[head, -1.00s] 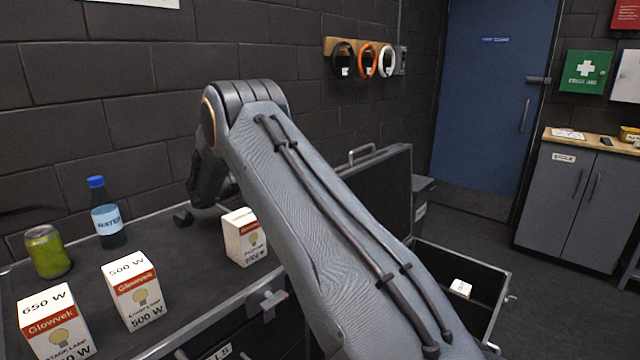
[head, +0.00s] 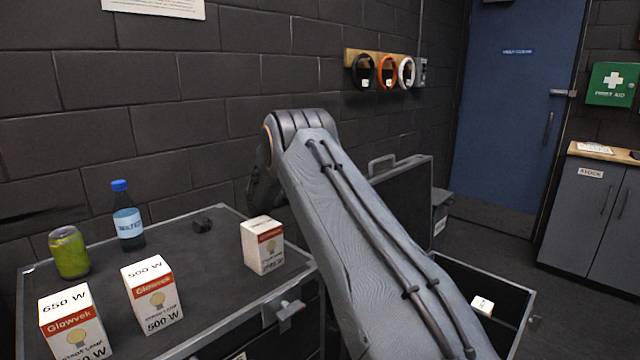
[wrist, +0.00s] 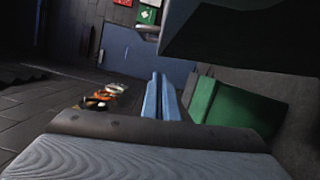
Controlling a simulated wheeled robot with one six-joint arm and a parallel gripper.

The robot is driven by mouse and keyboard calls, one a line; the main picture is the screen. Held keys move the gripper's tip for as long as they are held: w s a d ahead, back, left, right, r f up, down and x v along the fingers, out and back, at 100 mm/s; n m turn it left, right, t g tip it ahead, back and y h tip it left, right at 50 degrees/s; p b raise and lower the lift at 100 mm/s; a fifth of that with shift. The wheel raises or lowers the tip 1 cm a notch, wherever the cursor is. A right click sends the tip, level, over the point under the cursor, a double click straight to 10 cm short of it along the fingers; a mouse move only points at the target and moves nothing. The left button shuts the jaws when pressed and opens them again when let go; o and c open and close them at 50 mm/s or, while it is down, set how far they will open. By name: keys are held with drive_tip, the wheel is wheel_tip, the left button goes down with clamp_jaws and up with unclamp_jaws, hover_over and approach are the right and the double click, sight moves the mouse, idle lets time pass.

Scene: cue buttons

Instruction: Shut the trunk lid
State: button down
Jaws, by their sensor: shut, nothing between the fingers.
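The trunk stands open at the right of the head view, partly hidden behind my grey arm. Its dark lid (head: 412,200) stands upright, with a handle on its top edge. The trunk's open body (head: 512,290) has metal edges and holds a small white box (head: 482,305). My gripper is hidden behind my arm in the head view. In the wrist view my gripper (wrist: 161,82) shows as two blue fingers held together, shut and empty. A large dark shape fills the upper right of the wrist view; I cannot tell what it is.
A dark case top (head: 215,262) at the left holds several white-and-red lamp boxes (head: 152,295), a green can (head: 69,252) and a water bottle (head: 127,217). Tape rolls (head: 387,72) hang on the brick wall. A grey cabinet (head: 590,205) stands at the right; floor shows before the blue door.

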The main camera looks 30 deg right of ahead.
drive_tip(key=shift+s+d+r+p, duration=0.1)
drive_tip(key=shift+s+d+p, duration=0.15)
drive_tip(key=shift+s, duration=0.4)
drive_tip(key=shift+s+d+r+p, duration=0.15)
drive_tip(key=shift+s+p, duration=0.15)
drive_tip(key=shift+s, duration=0.3)
drive_tip(key=shift+s+d+f+p, duration=0.1)
drive_tip(key=shift+s+d+p, duration=0.15)
drive_tip(key=shift+s, duration=0.4)
drive_tip(key=shift+a+r, duration=0.1)
